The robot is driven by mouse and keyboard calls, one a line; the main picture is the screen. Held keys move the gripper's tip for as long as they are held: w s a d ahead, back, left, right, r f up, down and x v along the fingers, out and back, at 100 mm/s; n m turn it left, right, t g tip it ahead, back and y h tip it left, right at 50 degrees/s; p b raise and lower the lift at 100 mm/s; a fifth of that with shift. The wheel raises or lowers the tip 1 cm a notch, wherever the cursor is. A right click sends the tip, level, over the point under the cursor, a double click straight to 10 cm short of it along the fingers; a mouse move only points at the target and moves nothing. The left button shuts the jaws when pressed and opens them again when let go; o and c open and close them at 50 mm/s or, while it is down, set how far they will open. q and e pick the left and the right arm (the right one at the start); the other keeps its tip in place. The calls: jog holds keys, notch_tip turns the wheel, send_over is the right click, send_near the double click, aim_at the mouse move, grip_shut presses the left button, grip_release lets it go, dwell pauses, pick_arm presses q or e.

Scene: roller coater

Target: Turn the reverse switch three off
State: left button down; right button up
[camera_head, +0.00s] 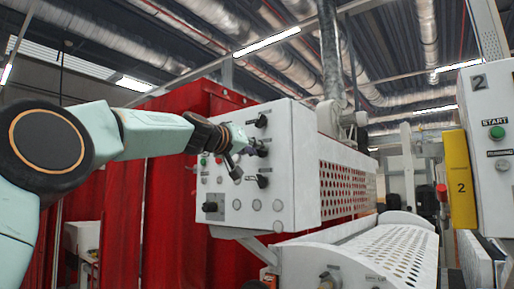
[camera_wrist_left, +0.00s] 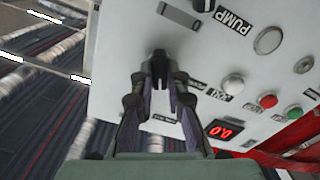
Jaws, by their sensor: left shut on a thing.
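A white control panel (camera_head: 285,200) carries several black rotary switches. One black switch (camera_head: 258,149) is at the tips of my left gripper (camera_head: 240,155), with another switch (camera_head: 261,121) above it and one (camera_head: 263,181) below. In the left wrist view my left gripper (camera_wrist_left: 160,72) is shut on a black switch knob at the panel face. The fingers hide most of this knob, so its turn angle is unclear. The small label (camera_wrist_left: 163,119) beside the fingers is too small to read. My right gripper is out of view.
The wrist view shows a PUMP label (camera_wrist_left: 235,22), a red button (camera_wrist_left: 268,101), a white button (camera_wrist_left: 233,84) and a red digital display (camera_wrist_left: 222,130). A perforated white guard (camera_head: 345,190) stands right of the panel. Red curtains (camera_head: 160,220) hang behind my arm.

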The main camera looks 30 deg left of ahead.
pick_arm(q)
jog(key=shift+f+n, duration=0.35)
jog(key=shift+n, duration=0.25)
jog(key=c, duration=1.8)
grip_release()
jog(key=o, duration=0.5)
jog(key=shift+s+r, duration=0.25)
jog(key=shift+r, duration=0.05)
jog(key=shift+c, duration=0.2)
jog(key=shift+w, duration=0.2)
